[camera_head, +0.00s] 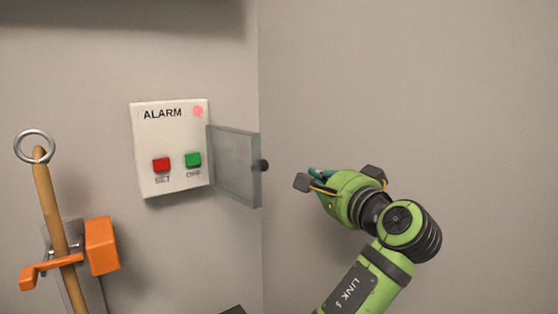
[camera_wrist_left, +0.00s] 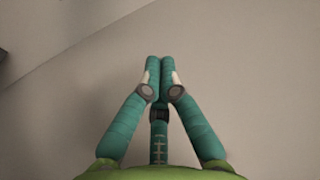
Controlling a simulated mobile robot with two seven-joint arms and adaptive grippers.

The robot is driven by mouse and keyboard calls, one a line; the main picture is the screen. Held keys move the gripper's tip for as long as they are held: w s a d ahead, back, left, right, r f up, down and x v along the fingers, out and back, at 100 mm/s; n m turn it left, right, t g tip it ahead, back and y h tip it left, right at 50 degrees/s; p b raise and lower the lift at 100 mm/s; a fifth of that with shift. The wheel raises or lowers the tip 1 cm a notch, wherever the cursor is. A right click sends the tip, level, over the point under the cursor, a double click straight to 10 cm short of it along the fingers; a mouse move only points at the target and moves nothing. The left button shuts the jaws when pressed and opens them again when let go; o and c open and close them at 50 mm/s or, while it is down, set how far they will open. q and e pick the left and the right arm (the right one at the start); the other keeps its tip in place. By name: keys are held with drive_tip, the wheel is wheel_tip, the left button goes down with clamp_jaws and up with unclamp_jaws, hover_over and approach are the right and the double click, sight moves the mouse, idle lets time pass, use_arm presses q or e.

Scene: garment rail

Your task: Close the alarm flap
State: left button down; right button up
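The white alarm panel (camera_head: 148,128) is on the wall, with a lit pink lamp, a red SET button and a green button. The clear grey alarm flap (camera_head: 234,165) is hinged at the panel's right edge and stands open, swung out to the right. A dark round knob (camera_head: 261,165) is at its free edge. My left gripper (camera_head: 315,172) is to the right of the knob, apart from it. In the left wrist view its teal fingers (camera_wrist_left: 160,75) are together with nothing visible between them. My right gripper is not in view.
A wooden rod (camera_head: 49,205) with a metal ring on top stands in an orange holder (camera_head: 101,246) at the lower left. A wall corner runs just right of the flap. A dark overhang (camera_head: 120,15) crosses the top left. Bare wall shows at the right.

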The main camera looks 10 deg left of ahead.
use_arm(q)
drive_tip(key=w+a+r+p, duration=0.1)
drive_tip(key=w+a+p, duration=0.2)
drive_tip(key=a+p, duration=0.5)
drive_tip(key=shift+w+a+r, duration=0.25)
drive_tip(key=shift+w+r, duration=0.1)
idle(0.6)
